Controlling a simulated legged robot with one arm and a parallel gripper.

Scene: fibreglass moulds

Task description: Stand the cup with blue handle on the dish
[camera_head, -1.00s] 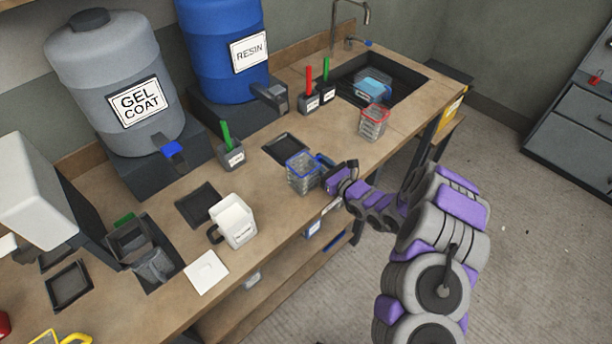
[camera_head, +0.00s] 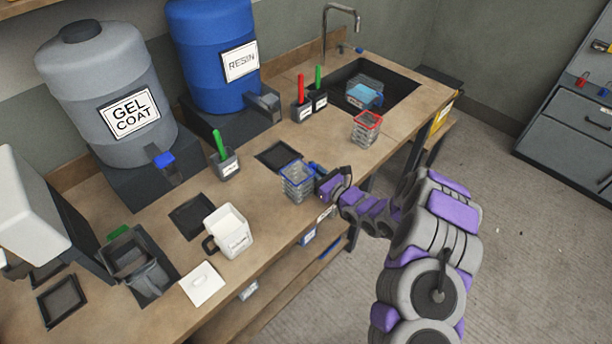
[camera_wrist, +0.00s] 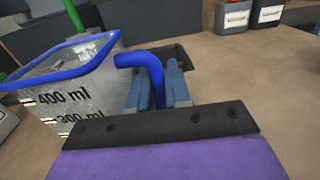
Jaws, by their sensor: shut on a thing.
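The cup with blue handle (camera_head: 297,184) is a clear square measuring cup with a blue rim, upright near the front edge of the workbench. In the wrist view the cup (camera_wrist: 80,85) fills the left side, with volume marks on its wall. My gripper (camera_wrist: 158,88) is shut on its blue handle (camera_wrist: 143,59), which curves down between the fingers. In the head view my gripper (camera_head: 324,178) is at the cup's right side. A black square dish (camera_head: 278,157) lies just behind the cup. I cannot tell whether the cup touches the bench.
A second black dish (camera_head: 192,216) lies left, near a white jug (camera_head: 230,232) and a white tile (camera_head: 202,284). A red-rimmed cup (camera_head: 366,129) stands right, before the sink (camera_head: 392,82). Brush holders (camera_head: 226,163) and drums stand behind. Bench between the cups is clear.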

